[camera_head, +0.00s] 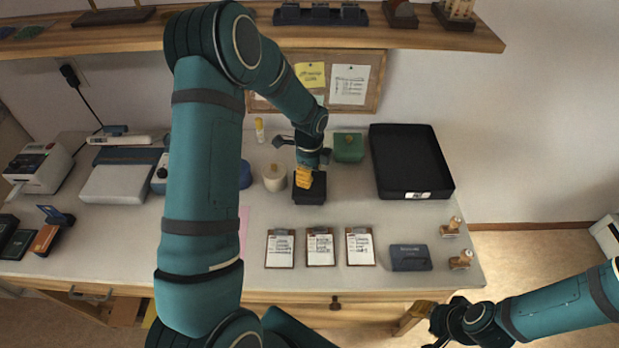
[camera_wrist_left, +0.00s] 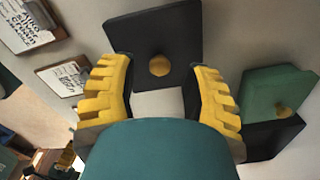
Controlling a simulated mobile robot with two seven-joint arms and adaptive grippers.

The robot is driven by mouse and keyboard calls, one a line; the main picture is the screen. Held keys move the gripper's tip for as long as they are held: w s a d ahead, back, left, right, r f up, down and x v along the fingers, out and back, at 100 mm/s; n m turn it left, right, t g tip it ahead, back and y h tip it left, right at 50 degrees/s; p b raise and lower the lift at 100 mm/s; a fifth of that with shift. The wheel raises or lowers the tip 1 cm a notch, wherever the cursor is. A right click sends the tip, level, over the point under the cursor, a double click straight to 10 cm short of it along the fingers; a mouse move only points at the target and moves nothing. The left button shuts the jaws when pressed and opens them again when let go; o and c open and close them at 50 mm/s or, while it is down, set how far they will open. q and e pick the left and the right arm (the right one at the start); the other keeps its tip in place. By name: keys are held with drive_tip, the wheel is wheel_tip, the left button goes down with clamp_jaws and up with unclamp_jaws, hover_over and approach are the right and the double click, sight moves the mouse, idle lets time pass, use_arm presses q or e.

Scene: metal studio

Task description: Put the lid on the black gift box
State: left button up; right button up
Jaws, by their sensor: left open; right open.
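My left gripper (camera_head: 305,178) is directly above a small black box (camera_head: 309,191) on the table and hides part of it. In the left wrist view, a square black lid (camera_wrist_left: 180,28) with a round gold knob (camera_wrist_left: 159,66) faces the camera. The open yellow fingers of my left gripper (camera_wrist_left: 160,85) stand either side of the knob's line, apart from it. I cannot tell whether the lid rests squarely on the box. My right gripper (camera_head: 440,315) is open and empty, at the lower right, off the table's front edge.
A green box (camera_head: 349,147) with a gold knob stands close behind, to the right. A cream jar (camera_head: 274,178) is just left of the black box. A large black tray (camera_head: 440,184) lies at the right. Several clipboards (camera_head: 320,247) lie in front. A shelf (camera_head: 420,37) overhangs the back.

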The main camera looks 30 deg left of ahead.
use_arm(q)
wheel_tip(320, 180, up, 10)
drive_tip(key=shift+f, duration=0.2)
idle(0.5)
